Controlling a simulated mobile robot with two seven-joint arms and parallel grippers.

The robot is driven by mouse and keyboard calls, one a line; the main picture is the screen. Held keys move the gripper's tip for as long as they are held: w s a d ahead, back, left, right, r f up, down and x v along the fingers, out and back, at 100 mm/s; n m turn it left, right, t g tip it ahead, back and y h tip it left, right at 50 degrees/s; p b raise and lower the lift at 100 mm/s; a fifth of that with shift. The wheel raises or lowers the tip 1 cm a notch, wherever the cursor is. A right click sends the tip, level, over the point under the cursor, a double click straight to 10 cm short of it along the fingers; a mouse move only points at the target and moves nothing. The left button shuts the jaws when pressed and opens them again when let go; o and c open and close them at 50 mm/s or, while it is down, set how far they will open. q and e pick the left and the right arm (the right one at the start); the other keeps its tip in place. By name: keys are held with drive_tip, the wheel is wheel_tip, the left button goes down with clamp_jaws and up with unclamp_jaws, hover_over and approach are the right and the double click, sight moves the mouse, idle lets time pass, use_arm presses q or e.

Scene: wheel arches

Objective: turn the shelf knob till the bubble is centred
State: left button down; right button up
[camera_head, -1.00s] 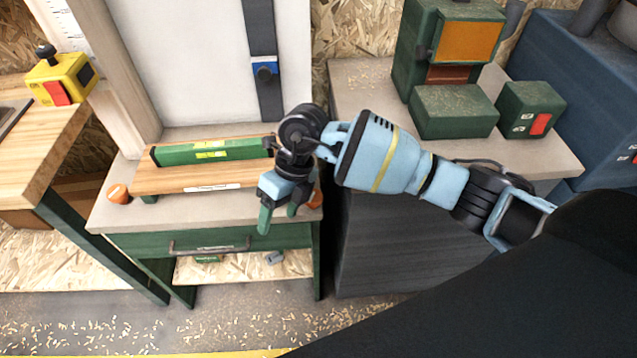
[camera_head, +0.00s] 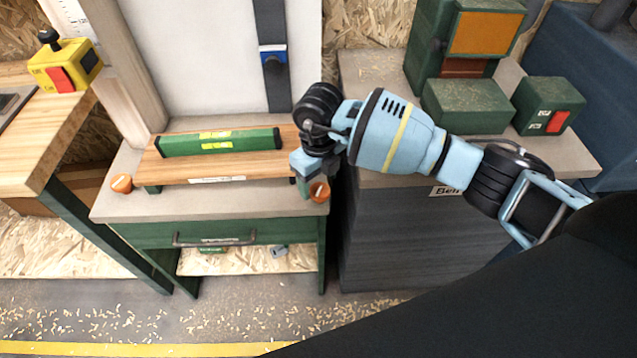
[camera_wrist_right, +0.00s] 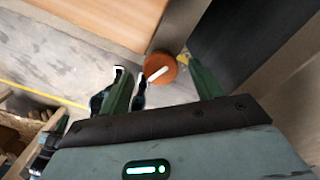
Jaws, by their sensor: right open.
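A green spirit level (camera_head: 220,141) lies on a wooden shelf board (camera_head: 175,173) on the small workbench. Its yellow windows show, but the bubble is too small to make out. An orange knob (camera_head: 319,191) with a white mark sits at the right front of the bench; a second orange knob (camera_head: 121,183) is at the left. My right gripper (camera_head: 308,186) is above and beside the right knob. In the right wrist view its fingers (camera_wrist_right: 162,88) are open, with the orange knob (camera_wrist_right: 160,68) beyond and between them, apparently untouched. My left gripper is out of view.
A yellow box with a red switch (camera_head: 64,68) stands on the wooden table at left. A grey cabinet (camera_head: 400,240) stands close to the right of the bench, with green machines (camera_head: 468,106) on top. A drawer handle (camera_head: 213,241) juts out in front.

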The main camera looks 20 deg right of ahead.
drive_tip(key=shift+f, duration=0.95)
drive_tip(key=c, duration=1)
drive_tip(key=shift+o, duration=0.2)
